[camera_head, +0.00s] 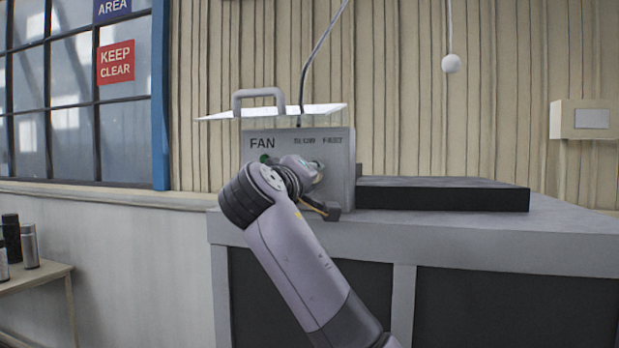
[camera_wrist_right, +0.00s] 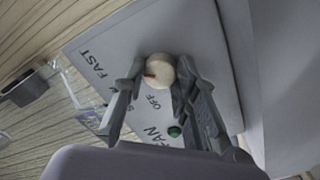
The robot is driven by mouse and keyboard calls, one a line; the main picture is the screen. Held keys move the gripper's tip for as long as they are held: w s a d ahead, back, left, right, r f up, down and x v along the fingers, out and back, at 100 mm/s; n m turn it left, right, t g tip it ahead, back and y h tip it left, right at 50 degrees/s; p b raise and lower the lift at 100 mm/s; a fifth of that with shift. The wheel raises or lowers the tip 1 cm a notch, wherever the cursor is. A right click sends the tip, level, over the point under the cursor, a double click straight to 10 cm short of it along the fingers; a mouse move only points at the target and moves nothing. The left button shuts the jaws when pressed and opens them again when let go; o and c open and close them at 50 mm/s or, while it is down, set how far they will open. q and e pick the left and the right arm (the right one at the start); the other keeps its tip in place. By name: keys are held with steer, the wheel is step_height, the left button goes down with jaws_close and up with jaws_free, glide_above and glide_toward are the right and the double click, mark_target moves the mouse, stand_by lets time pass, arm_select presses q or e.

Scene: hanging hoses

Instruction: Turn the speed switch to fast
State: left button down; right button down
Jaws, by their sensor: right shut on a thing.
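The fan control box (camera_head: 344,140) stands on the grey bench, its front printed FAN, SLOW and FAST. In the wrist view, the speed switch (camera_wrist_right: 160,70) is a round cream knob with a red mark, beside the printed OFF, SLOW and FAST (camera_wrist_right: 92,63). The red mark points left, roughly between SLOW and FAST; I cannot tell which is closer. My right gripper (camera_wrist_right: 157,84) is shut on the knob, one finger on each side. In the head view, my right wrist hides most of the knob. My left gripper is in neither view.
A green button (camera_wrist_right: 174,131) is close to my right fingers. A dark flat slab (camera_head: 440,196) lies on the bench (camera_head: 570,218) right of the box. A handled clear cover (camera_head: 260,98) stands above the box. A cord with a white ball (camera_head: 450,63) hangs at the right.

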steer(key=shift+f, duration=0.25)
steer(key=c, duration=1.7)
jaws_free()
steer(key=o, duration=0.5)
steer(key=shift+r, duration=0.15)
steer(key=shift+c, duration=0.2)
steer(key=shift+s, duration=0.1)
steer(key=v, duration=1.1)
steer(key=shift+s+a, duration=0.15)
steer(key=shift+s, duration=0.2)
